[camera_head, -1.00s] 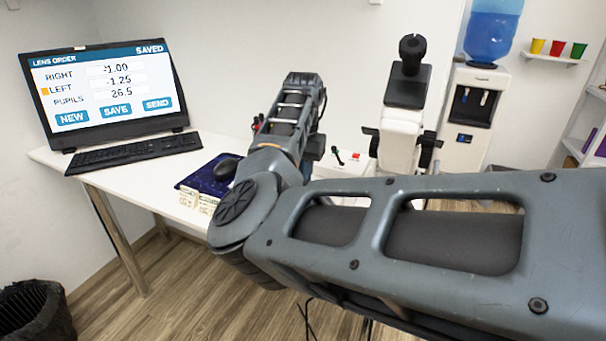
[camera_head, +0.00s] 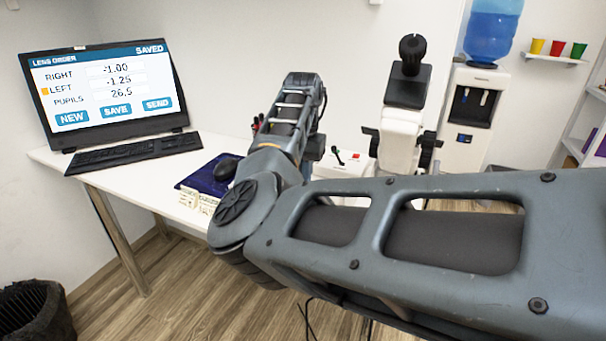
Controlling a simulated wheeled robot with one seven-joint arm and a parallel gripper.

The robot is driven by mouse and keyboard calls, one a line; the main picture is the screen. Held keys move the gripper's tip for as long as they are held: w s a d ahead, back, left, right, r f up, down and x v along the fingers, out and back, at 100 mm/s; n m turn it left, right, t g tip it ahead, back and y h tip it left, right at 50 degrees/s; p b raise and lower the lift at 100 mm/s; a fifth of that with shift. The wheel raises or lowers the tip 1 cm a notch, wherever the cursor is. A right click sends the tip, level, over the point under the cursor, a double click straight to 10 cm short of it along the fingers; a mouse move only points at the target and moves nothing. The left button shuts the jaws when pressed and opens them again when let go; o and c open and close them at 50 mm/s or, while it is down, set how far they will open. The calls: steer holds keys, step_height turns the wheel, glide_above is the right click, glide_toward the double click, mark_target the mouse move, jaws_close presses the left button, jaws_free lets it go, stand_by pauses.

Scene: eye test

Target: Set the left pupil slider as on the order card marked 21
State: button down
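The monitor (camera_head: 110,95) on the white table shows a lens order: right -1.00, left -1.25, pupils 26.5, with an orange mark beside LEFT and the word SAVED. Small cream cards or blocks (camera_head: 206,203) stand at the table's front edge; their print is too small to read. I cannot make out a left pupil slider or the number 21. My arm reaches from the right across the view and away over the table. My gripper is hidden beyond the arm links.
A keyboard (camera_head: 135,152) and a mouse (camera_head: 226,168) on a dark blue mat (camera_head: 203,176) lie on the table (camera_head: 150,186). Beyond my arm are a white box (camera_head: 345,165) with a lever and red button, and a white chair (camera_head: 400,135). A bin (camera_head: 35,312) stands lower left.

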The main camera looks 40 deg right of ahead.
steer(key=shift+r+p, duration=0.15)
steer(key=shift+p, duration=0.25)
steer(key=shift+w+p, duration=0.2)
steer(key=shift+p, duration=0.15)
steer(key=shift+w+a, duration=0.15)
steer(key=c, duration=1.2)
jaws_free()
steer(key=shift+o, duration=0.2)
step_height(320, 180, up, 8)
steer(key=shift+f+p, duration=0.25)
steer(key=shift+p, duration=0.05)
